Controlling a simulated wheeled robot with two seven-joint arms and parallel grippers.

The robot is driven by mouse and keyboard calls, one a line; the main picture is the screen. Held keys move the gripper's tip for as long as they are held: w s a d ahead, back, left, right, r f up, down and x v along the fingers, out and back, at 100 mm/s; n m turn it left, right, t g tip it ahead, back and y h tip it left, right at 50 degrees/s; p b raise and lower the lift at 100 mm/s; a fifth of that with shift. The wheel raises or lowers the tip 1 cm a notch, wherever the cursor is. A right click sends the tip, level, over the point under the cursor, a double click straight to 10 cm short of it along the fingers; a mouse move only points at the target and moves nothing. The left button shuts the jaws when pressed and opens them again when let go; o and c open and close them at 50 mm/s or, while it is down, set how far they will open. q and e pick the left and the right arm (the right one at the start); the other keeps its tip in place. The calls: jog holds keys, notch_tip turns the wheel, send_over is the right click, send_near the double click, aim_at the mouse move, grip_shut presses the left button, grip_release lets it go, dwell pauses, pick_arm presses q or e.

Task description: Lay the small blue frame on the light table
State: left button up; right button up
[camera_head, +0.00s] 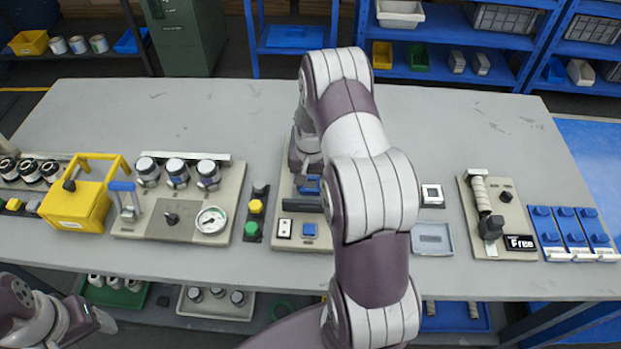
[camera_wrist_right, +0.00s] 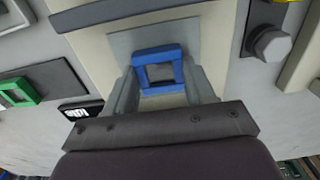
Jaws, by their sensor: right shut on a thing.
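The small blue frame (camera_wrist_right: 158,54) is square with an open middle. It sits between the fingers of my right gripper (camera_wrist_right: 160,80), which is shut on it. In the head view the frame (camera_head: 311,184) shows just below the right gripper (camera_head: 306,172), over the beige panel (camera_head: 262,232). In the right wrist view a grey square plate (camera_wrist_right: 122,40) lies behind the frame; whether they touch is unclear. I cannot tell for certain which surface is the light table. My left gripper (camera_head: 98,320) is at the lower left, away from the panel; its fingers are unclear.
Left of the panel are a button strip (camera_head: 255,207), a gauge panel (camera_head: 172,228) and a yellow box (camera_head: 78,205). Right of my arm are a white-framed square (camera_head: 432,195), a grey tray (camera_head: 432,239) and a handle panel (camera_head: 480,215). The table's back (camera_head: 210,110) is clear.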

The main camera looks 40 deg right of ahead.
aim_at(310, 186)
jog(key=o, duration=1)
jog(key=shift+r, duration=0.3)
notch_tip(310, 186, up, 12)
jog(key=s+a+n, duration=0.2)
jog(key=s+a, duration=0.2)
jog(key=a, duration=0.2)
jog(key=s+a+r+n+t, duration=0.1)
jog(key=s+a+n, duration=0.2)
jog(key=s+a, duration=0.1)
jog(key=s+a+r+n+b, duration=0.1)
jog(key=s+a+n, duration=0.2)
jog(key=s+a, duration=0.2)
jog(key=shift+s+a, duration=0.1)
jog(key=shift+a, duration=1.25)
